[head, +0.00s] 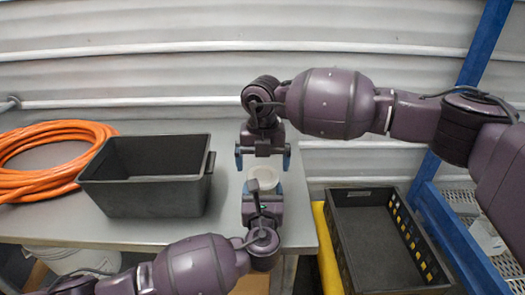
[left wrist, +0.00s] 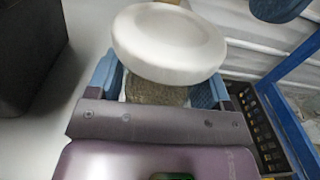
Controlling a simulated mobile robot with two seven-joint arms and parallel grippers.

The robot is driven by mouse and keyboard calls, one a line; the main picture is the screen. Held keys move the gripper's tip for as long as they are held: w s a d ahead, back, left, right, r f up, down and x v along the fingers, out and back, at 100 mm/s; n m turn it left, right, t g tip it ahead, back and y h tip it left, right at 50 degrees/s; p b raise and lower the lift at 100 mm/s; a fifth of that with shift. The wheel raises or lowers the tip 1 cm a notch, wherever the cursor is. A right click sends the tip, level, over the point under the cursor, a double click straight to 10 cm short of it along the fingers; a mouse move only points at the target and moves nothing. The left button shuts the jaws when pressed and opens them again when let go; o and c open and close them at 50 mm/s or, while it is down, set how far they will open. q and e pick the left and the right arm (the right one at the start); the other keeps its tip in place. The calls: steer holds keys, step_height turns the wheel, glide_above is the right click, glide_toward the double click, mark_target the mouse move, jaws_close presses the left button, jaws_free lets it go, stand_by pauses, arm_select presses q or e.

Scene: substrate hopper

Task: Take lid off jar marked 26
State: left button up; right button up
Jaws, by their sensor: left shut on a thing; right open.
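A jar with a wide white lid (left wrist: 168,42) shows in the left wrist view. Its brownish, see-through body (left wrist: 156,94) is between the blue fingers of my left gripper (left wrist: 158,90), which is shut on it. The lid sits on top of the jar, above the fingers. In the head view the pale lid (head: 264,174) shows above my left gripper (head: 263,188), near the table's right end. My right gripper (head: 263,156) is open and empty just beyond the lid, its blue fingers spread wider than the lid. No number is readable on the jar.
A black bin (head: 150,185) stands on the grey table (head: 228,222) left of the jar. A coiled orange hose (head: 45,165) lies at the far left. A black crate (head: 372,245) is right of the table, beside a blue frame (head: 450,235). A corrugated wall is behind.

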mark_target(263, 175)
steer(key=shift+f, duration=2)
steer(key=c, duration=0.9)
steer(key=n, duration=0.6)
steer(key=shift+n, duration=0.4)
steer(key=o, duration=0.9)
steer(key=shift+r, duration=0.15)
